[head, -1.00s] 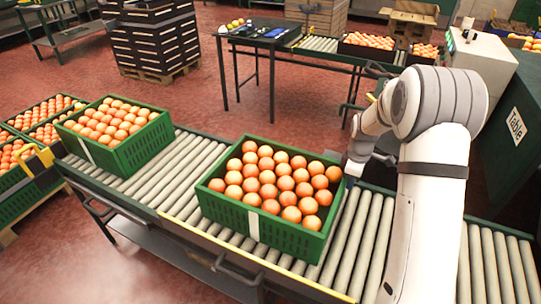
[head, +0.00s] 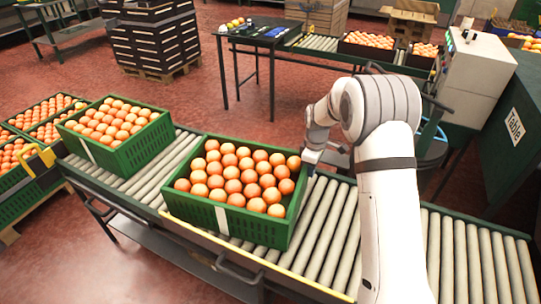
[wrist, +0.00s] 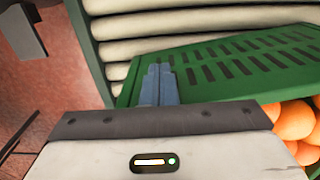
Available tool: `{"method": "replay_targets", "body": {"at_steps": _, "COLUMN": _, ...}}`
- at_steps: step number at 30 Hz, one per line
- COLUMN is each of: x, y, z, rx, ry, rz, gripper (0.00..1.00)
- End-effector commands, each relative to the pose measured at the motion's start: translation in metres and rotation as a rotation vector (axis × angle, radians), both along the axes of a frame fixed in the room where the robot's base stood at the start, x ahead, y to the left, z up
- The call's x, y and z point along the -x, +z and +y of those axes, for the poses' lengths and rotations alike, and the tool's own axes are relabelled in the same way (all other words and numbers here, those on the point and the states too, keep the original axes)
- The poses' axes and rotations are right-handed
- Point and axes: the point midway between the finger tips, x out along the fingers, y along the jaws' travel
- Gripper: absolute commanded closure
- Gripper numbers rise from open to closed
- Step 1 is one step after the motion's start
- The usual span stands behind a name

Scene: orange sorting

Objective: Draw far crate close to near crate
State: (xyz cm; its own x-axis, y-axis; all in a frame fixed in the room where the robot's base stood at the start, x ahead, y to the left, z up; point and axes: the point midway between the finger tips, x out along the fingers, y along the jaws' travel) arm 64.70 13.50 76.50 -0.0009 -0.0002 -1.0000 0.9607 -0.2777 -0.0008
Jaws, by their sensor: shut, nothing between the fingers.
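Two green crates of oranges stand on the roller conveyor (head: 330,225). One crate (head: 262,232) is in the middle of the head view and the other crate (head: 142,150) is to its left, with a gap of bare rollers between them. I cannot tell which one the task calls far. My gripper (head: 308,166) is shut and empty, at the right side of the middle crate. In the wrist view its closed fingers (wrist: 158,85) lie against or just over the slotted green wall (wrist: 240,62); exact contact is unclear.
Bare rollers (head: 450,255) run to the right of the middle crate. A yellow rail (head: 250,262) edges the conveyor's near side. More orange crates (head: 40,110) stand at far left. A dark table (head: 258,32) and a second conveyor lie behind, across open red floor.

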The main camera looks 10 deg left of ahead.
Motion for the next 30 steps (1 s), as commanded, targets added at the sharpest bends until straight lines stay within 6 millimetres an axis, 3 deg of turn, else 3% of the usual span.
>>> {"method": "replay_targets", "body": {"at_steps": 30, "x": -0.036, "y": 0.001, "z": 0.128, "rx": -0.001, "ry": 0.003, "rz": -0.001, "gripper": 1.00}}
